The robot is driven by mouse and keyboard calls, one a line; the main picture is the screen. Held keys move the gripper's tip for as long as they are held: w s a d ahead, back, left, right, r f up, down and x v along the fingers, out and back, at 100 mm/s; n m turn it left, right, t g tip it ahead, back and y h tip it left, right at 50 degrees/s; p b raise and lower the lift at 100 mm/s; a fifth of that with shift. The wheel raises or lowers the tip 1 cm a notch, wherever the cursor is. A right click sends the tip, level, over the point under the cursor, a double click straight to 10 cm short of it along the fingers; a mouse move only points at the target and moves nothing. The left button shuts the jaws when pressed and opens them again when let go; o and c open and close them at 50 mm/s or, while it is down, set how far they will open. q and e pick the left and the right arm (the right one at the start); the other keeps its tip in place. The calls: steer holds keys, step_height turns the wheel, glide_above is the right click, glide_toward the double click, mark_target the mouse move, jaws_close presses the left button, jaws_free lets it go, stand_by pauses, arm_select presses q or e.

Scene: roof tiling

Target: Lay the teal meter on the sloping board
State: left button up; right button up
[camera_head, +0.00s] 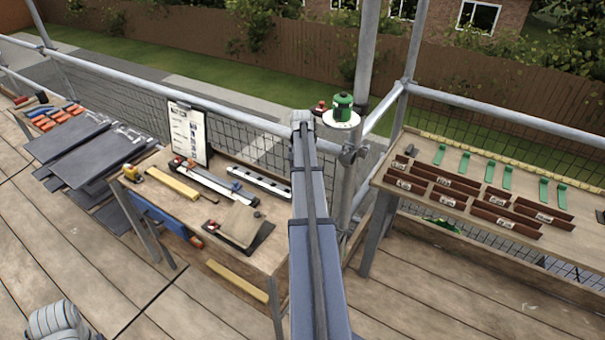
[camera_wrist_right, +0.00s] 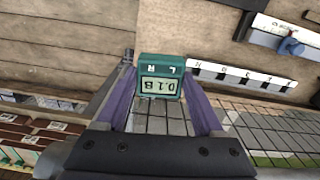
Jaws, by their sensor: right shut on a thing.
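The teal meter (camera_wrist_right: 160,64) is a small box with a pale display, upside down in the right wrist view. My right gripper (camera_wrist_right: 163,92) is shut on it, one purple finger on each side, and holds it in front of the workbench top. In the head view my right arm rises up the middle, and I cannot make out its gripper or the meter there. A tan board (camera_head: 240,224) lies on the middle workbench over a dark sheet and looks tilted; I cannot be certain that it is the sloping board.
The middle workbench (camera_head: 190,208) carries a clipboard (camera_head: 187,132), long rails and a yellow bar. Dark slates (camera_head: 85,150) lie at left. The right bench (camera_head: 455,162) holds brown strips and green pieces. A green device (camera_head: 342,107) stands on a white disc beside scaffold poles.

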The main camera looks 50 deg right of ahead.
steer(key=shift+w+a+h+b, duration=0.1)
steer(key=shift+w+a+h, duration=0.6)
steer(key=shift+a, duration=2.05)
steer(key=shift+w+a+h+b, duration=0.1)
steer(key=shift+w+a+h, duration=0.15)
steer(key=shift+w+a, duration=1.7)
steer(key=shift+w+a+h+b, duration=0.15)
steer(key=shift+a+h, duration=0.3)
steer(key=shift+a, duration=3.1)
arm_select(q)
step_height(320, 180, down, 3)
steer(key=shift+r+b, duration=0.2)
steer(key=shift+b, duration=0.8)
arm_select(e)
steer(key=w+a+m+h, duration=0.1)
steer(key=w+a+h, duration=0.2)
steer(key=a, duration=1.4)
steer(key=w, duration=0.3)
steer(key=shift+a+r, duration=0.1)
